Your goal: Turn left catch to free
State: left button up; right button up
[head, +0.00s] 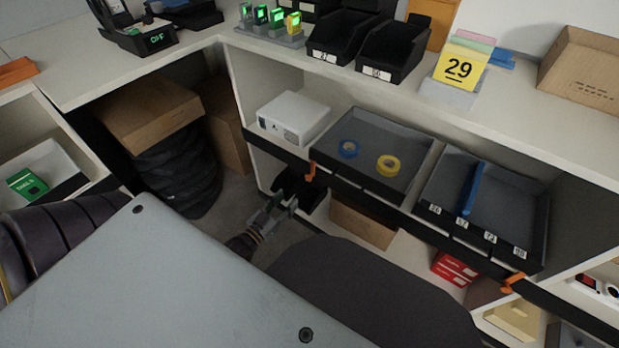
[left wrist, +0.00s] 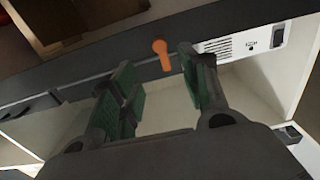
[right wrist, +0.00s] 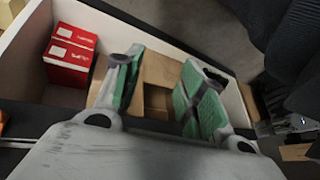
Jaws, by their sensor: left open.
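The left catch (head: 310,171) is a small orange lever on the dark front rail of the shelf, below the left tray. In the left wrist view the orange catch (left wrist: 163,56) stands just beyond and between the fingertips, apart from both. My left gripper (head: 290,193) is open and empty near the catch, low in the head view; its green-padded fingers also show in the left wrist view (left wrist: 158,66). My right gripper (right wrist: 163,70) is open, with nothing between its fingers, facing a cardboard box. It is not visible in the head view.
The left tray (head: 372,134) holds blue and yellow tape rolls. A right tray (head: 510,216) has a second orange catch (head: 514,281). A white device (head: 293,117) stands left of the trays. Red boxes (right wrist: 70,53) and a cardboard box (right wrist: 160,72) sit on the lower shelf.

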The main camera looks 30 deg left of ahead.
aim_at(308, 179)
pick_arm(q)
jog(key=shift+w, duration=0.2)
pick_arm(e)
jog(key=shift+f, duration=0.15)
pick_arm(q)
jog(key=w+b, duration=0.1)
jog(key=w, duration=0.2)
jog(key=w+b, duration=0.1)
jog(key=w, duration=0.2)
jog(key=w+b, duration=0.1)
jog(key=w, duration=0.2)
jog(key=shift+d, duration=0.4)
jog(key=shift+w+d+b, duration=0.15)
jog(key=shift+w+b, duration=0.8)
jog(key=shift+w, duration=1.2)
pick_arm(e)
notch_tip(308, 179, down, 8)
jog(key=a+t+y, duration=0.1)
jog(key=shift+w+a+m, duration=0.15)
jog(key=shift+a+m, duration=0.1)
jog(key=shift+m, duration=0.15)
pick_arm(q)
grip_shut()
pick_arm(e)
jog(key=shift+w+r, duration=0.15)
jog(key=shift+r, duration=0.1)
